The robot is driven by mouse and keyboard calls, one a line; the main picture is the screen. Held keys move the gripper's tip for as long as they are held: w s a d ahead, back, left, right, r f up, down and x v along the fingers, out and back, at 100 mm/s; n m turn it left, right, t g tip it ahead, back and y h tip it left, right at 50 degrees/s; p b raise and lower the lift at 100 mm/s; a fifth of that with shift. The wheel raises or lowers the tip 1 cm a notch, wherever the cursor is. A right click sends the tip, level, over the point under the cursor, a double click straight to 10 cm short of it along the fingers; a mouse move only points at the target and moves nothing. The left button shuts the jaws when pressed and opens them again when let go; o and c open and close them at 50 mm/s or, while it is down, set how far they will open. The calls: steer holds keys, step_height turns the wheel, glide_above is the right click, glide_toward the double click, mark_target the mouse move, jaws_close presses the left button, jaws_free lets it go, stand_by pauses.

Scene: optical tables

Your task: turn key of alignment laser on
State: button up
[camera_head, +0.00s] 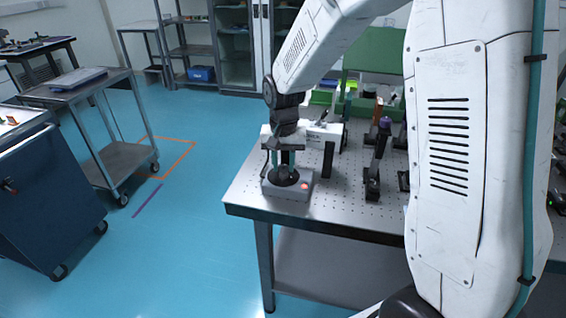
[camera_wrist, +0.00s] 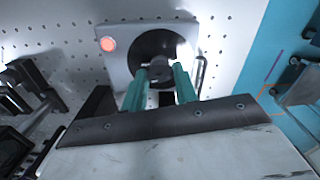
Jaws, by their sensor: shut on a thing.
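The alignment laser's grey key box (camera_head: 286,187) sits near the left corner of the optical table (camera_head: 315,219). It has a lit red light and a round dark dial. It also shows in the wrist view (camera_wrist: 120,62), with the red light at its upper left. My gripper (camera_head: 284,176) points straight down over the dial. In the wrist view my gripper's green fingers (camera_wrist: 164,84) are shut on the dark key (camera_wrist: 162,72) at the dial's middle. The fingers hide part of the key, so its angle is hard to tell.
A white cylindrical instrument (camera_head: 326,133) on dark posts stands just behind the box. Dark optics mounts (camera_head: 374,165) stand to the right on the table. A grey cart (camera_head: 115,155) stands to the left, with open blue floor between.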

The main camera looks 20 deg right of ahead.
steer(key=shift+w+m, duration=0.1)
steer(key=shift+m, duration=0.9)
steer(key=shift+r, duration=0.1)
steer(key=o, duration=1)
step_height(320, 180, up, 8)
steer(key=shift+f, duration=0.15)
